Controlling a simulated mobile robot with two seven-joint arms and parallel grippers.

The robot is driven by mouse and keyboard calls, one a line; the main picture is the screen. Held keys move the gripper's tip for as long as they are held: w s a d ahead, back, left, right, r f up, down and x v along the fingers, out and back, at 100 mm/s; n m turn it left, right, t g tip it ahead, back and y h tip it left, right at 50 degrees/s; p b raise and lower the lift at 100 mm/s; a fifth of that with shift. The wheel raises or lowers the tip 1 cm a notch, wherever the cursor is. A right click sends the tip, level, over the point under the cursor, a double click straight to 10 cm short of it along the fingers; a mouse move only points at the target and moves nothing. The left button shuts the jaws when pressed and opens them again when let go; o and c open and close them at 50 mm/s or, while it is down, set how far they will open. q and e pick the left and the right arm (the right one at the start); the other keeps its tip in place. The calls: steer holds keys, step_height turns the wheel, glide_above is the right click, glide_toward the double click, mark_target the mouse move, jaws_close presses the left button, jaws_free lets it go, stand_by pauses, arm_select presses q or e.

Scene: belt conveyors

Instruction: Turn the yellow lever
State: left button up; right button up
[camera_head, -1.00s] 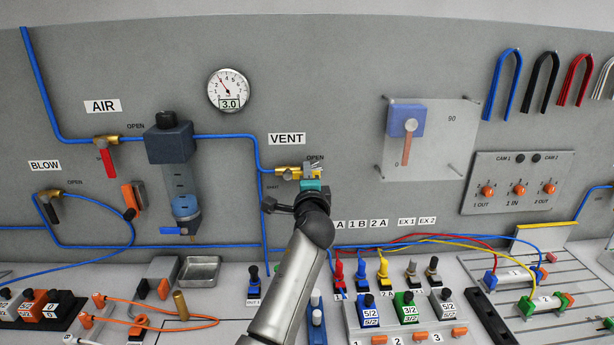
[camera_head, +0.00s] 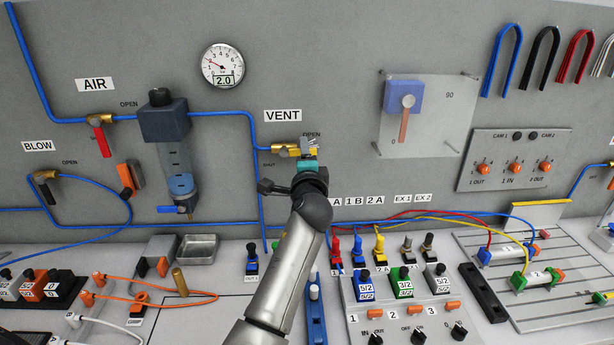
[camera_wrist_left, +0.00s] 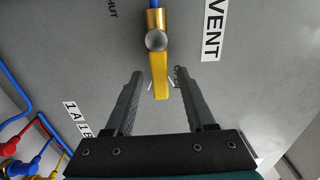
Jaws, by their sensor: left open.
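The yellow lever (camera_wrist_left: 160,78) sits on the brass VENT valve (camera_wrist_left: 156,24) on the grey panel. It lies in line with the blue pipe and points to the OPEN label. In the head view the valve (camera_head: 283,149) is under the VENT sign, and my left gripper (camera_head: 308,148) partly hides the lever. My left gripper also shows in the left wrist view (camera_wrist_left: 160,71). It is open, with one finger on each side of the lever and a visible gap to both. My right gripper is in neither view.
A round gauge (camera_head: 222,65) reads 2.0. The AIR valve (camera_head: 100,119) with a red lever and the filter unit (camera_head: 163,120) are to the left. Below, the bench holds several knobs and coloured tubes. A clear plate (camera_head: 440,120) is mounted to the right.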

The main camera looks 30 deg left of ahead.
arm_select(q)
steer(key=v, duration=1.3)
steer(key=shift+s+d, duration=0.2)
steer(key=shift+s, duration=0.1)
